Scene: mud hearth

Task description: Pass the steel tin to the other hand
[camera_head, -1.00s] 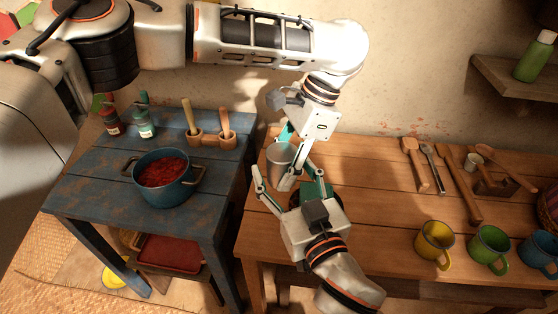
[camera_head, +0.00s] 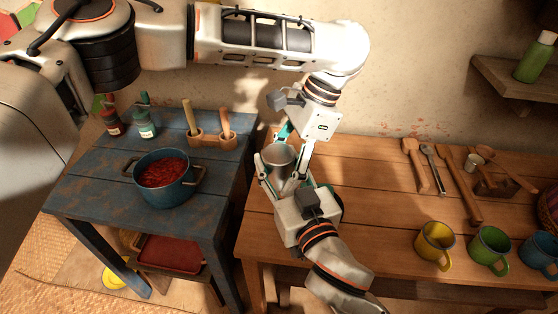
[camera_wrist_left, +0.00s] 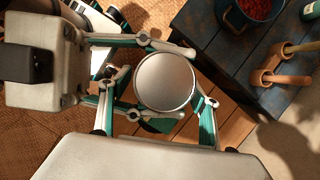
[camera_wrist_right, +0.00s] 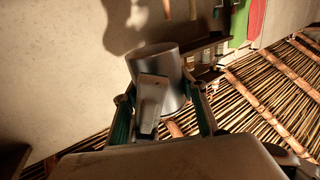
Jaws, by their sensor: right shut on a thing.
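The steel tin (camera_head: 279,155) is a plain grey cup, held above the wooden table between both grippers. My left gripper (camera_head: 290,162) reaches down to it from the upper right; its fingers lie close on either side of the tin (camera_wrist_left: 165,82) in the left wrist view, but whether they still press on it is unclear. My right gripper (camera_head: 277,175) comes from below and is shut on the tin. Its fingers flank the tin (camera_wrist_right: 170,92) in the right wrist view, where a pale finger crosses in front. Parts of the tin are hidden by the crossed fingers.
A blue table (camera_head: 85,185) at left bears a blue pot (camera_head: 165,192) of red food, two bottles and two mortars. The wooden table (camera_head: 380,207) holds wooden tools and yellow, green and blue mugs at right. Its middle is partly clear; the wall is close behind.

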